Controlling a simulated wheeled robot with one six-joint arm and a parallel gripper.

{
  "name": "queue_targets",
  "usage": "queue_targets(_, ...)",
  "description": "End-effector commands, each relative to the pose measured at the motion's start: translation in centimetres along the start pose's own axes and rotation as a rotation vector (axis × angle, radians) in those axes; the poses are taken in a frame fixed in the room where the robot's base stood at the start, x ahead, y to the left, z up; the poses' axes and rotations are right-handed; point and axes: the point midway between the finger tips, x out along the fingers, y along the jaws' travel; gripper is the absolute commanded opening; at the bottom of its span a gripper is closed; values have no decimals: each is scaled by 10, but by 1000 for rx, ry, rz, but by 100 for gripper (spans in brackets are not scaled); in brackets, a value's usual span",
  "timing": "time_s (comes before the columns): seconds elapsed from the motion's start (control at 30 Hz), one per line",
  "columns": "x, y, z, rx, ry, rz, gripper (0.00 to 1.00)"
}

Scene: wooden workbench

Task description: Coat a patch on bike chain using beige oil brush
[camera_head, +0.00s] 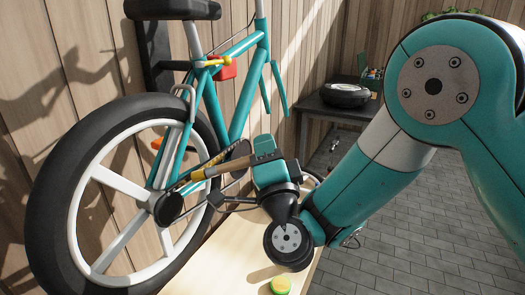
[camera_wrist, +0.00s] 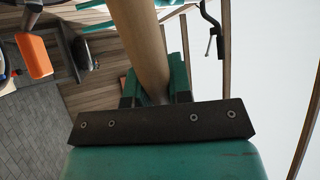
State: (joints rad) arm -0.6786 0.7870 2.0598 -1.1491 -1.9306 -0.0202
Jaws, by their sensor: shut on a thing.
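The teal bike (camera_head: 240,48) stands at the left with its rear wheel (camera_head: 50,190) towards me. The bike chain is hard to make out between the rear hub (camera_head: 168,208) and the crank (camera_head: 216,198). My gripper (camera_head: 238,163) is shut on the beige brush (camera_head: 212,171), which points left and down toward the rear hub. Its far end is near the hub; I cannot tell whether it touches the chain. In the wrist view, the beige handle (camera_wrist: 146,45) rises between the jaws of my gripper (camera_wrist: 157,88); its tip is out of view.
A light wooden bench top (camera_head: 225,255) lies below, with a small yellow-green round item (camera_head: 281,285) at its front edge. A dark side table (camera_head: 335,107) with a black round object (camera_head: 346,95) stands at the back right. A wooden wall is behind the bike.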

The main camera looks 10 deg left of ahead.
Motion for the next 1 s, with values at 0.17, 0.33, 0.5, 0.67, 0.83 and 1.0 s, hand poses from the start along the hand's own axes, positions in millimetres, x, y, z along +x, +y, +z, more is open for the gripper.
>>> queue_targets(0.17, 7, 4, -6, -3, 3, -1, 0)
queue_targets(0.33, 18, 12, -15, -2, 3, 0, 0)
queue_targets(0.5, 24, 17, -19, -1, 1, 0, 0)
queue_targets(0.67, 28, 20, -22, -1, 1, 0, 0)
queue_targets(0.83, 40, 26, -29, -1, 2, 1, 0)
queue_targets(1.0, 49, 33, -35, -1, 2, 0, 0)
